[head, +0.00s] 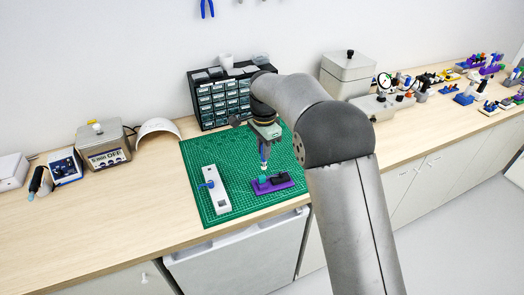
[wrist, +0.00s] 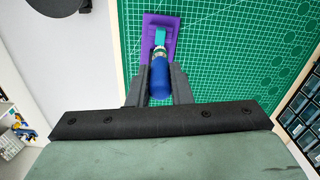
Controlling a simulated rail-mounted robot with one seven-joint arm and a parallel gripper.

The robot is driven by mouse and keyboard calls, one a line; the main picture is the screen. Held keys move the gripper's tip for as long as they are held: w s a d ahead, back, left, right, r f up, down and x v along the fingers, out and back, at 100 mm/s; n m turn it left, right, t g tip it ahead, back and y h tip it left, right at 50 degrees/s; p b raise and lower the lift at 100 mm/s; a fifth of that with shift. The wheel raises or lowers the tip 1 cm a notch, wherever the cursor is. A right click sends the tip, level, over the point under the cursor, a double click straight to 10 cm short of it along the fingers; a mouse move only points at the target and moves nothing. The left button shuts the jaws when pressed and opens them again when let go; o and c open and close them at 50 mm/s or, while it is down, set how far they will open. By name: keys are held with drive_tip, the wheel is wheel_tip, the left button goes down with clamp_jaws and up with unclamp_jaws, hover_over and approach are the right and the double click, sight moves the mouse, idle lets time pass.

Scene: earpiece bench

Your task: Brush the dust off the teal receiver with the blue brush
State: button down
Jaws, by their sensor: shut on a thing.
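My gripper (wrist: 160,72) is shut on the blue brush (wrist: 159,82), whose thick blue handle sits between the black fingers. In the head view my gripper (head: 264,153) hangs over the green mat with the brush pointing down. The teal receiver (wrist: 160,37) lies on a purple holder (wrist: 151,22), just beyond the brush's pale end. The receiver also shows in the head view (head: 263,181), directly below the brush. I cannot tell whether the bristles touch it. Dust is too small to make out.
A black piece (head: 281,178) sits on the purple holder's right side. A white block (head: 217,195) with a blue part stands on the mat (head: 200,155) to the left. A drawer cabinet (head: 219,103) stands behind. The mat between block and holder is clear.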

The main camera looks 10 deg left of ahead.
drive_tip(key=shift+r+p, duration=0.55)
drive_tip(key=shift+r, duration=1.6)
drive_tip(key=shift+d, duration=0.1)
